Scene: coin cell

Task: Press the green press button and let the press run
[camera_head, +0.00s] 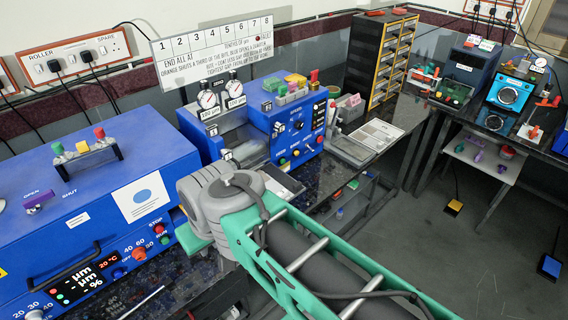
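My arm, green and grey, reaches up from the bottom right to the bench edge. Its grey joint (222,195) is in front of the blue machines, and my gripper is not in view. A green button (164,239) marked RUN sits under a red STOP button on the large blue machine (95,190) at left. The smaller blue machine (300,115) in the middle has a row of coloured buttons, including a small green one (295,152). I cannot tell from this view which machine is the press.
A drawer cabinet (383,60) stands in the back corner. The right bench (460,125) holds more small machines. The grey floor (435,265) is open apart from foot pedals (454,207).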

